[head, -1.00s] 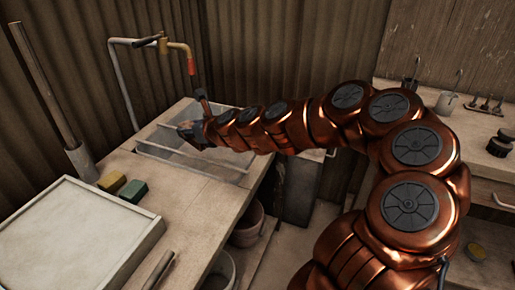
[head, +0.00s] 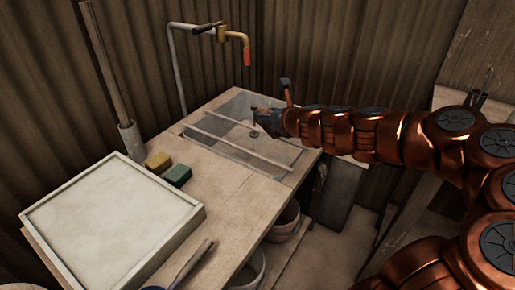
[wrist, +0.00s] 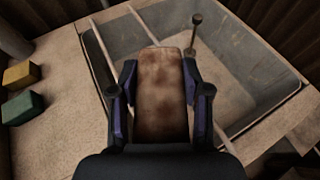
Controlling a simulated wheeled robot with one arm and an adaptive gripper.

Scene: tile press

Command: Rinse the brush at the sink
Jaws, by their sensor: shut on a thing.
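My gripper (head: 266,118) is over the right part of the sink (head: 205,149). In the wrist view my gripper (wrist: 160,95) is shut on the brush, a brown, stained wooden piece (wrist: 162,80) between the two fingers. The tap (head: 247,56), with an orange-red tip, hangs at the sink's back, left of the gripper and apart from the brush. No water stream is visible.
Two bars (head: 235,148) cross the sink, and a short post (wrist: 194,38) stands inside it. A yellow sponge (head: 157,162) and a green sponge (head: 177,175) lie left of the sink. A framed white board (head: 110,225) covers the left counter. Buckets (head: 285,222) stand below.

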